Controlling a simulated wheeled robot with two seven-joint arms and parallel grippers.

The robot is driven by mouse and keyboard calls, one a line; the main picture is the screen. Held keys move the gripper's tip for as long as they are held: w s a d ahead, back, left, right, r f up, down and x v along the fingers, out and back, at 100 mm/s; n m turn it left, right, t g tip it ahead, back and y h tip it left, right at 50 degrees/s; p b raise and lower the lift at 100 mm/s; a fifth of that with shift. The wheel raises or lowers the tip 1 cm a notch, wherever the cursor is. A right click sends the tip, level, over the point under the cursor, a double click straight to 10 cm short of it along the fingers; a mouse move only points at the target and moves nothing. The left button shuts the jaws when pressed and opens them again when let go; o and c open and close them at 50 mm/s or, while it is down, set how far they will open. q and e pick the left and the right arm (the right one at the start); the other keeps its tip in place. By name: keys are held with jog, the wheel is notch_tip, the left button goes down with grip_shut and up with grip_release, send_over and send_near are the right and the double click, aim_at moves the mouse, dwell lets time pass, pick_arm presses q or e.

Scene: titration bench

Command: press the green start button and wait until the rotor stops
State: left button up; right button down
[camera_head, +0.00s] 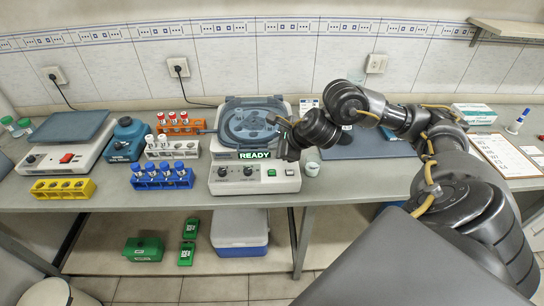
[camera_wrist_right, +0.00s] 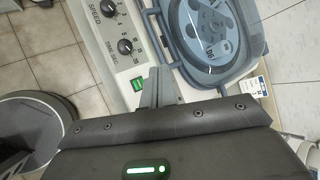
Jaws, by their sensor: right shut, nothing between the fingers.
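The centrifuge (camera_head: 225,181) stands on the bench, its front panel with two dark knobs and its display reading READY. The green start button (camera_head: 271,173) is on the right part of the panel and looks lit; it also shows in the right wrist view (camera_wrist_right: 137,84). The rotor (camera_head: 250,124) sits under a clear, blue-framed cover, which looks closed; the rotor shows also in the right wrist view (camera_wrist_right: 216,32). My right gripper (camera_wrist_right: 154,82) is shut and empty, its fingertips beside the button; whether they touch the panel I cannot tell. My left gripper is out of view.
A blue tube rack (camera_head: 162,181), a white rack and an orange rack stand left of the centrifuge. A small white cup (camera_head: 312,169) is close on its right. A dark mat (camera_head: 375,146) lies right of the centrifuge.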

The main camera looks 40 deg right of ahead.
aim_at(275, 173)
notch_tip(275, 173, down, 7)
jog(key=b, duration=0.5)
jog(key=shift+b, duration=0.35)
jog(key=shift+f+b, duration=0.35)
jog(key=shift+f, duration=0.05)
jog(key=shift+f, duration=0.1)
dwell(1.1)
jog(key=shift+f+b, duration=0.3)
jog(key=shift+b, duration=0.2)
